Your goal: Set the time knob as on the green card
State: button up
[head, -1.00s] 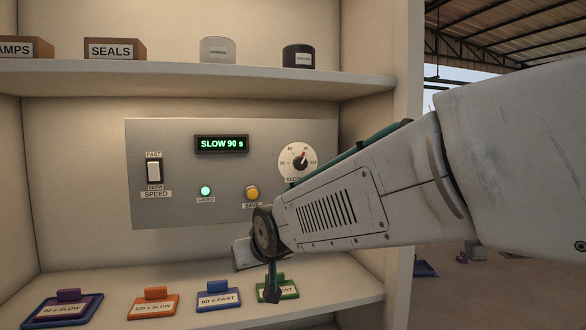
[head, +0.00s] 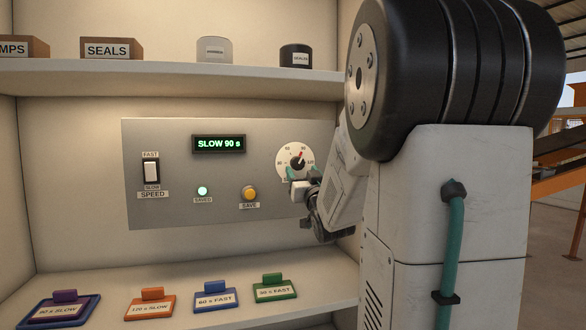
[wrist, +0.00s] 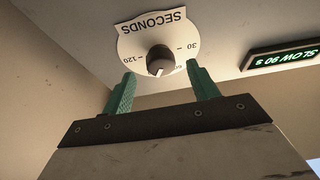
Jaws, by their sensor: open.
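The time knob (head: 297,162) sits on a round white dial marked SECONDS at the panel's right. In the wrist view the dial appears upside down and the knob (wrist: 160,61) lies just beyond my fingertips. My gripper (wrist: 161,80) is open, its green fingers apart on either side of the knob, with no clear contact. In the head view my gripper (head: 303,173) is at the dial's lower edge. The green card (head: 274,288) stands on the lower shelf; it ends in FAST, but its first digit is hard to read.
The display (head: 219,144) reads SLOW 90 s. The speed switch (head: 151,172), lit green SAVED lamp (head: 202,191) and yellow SAVE button (head: 249,194) share the panel. Blue (head: 214,296), orange (head: 150,305) and purple (head: 62,311) cards lie left of the green one.

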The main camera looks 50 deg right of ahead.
aim_at(299, 165)
jog(key=shift+x, duration=1.85)
jog(key=c, duration=1)
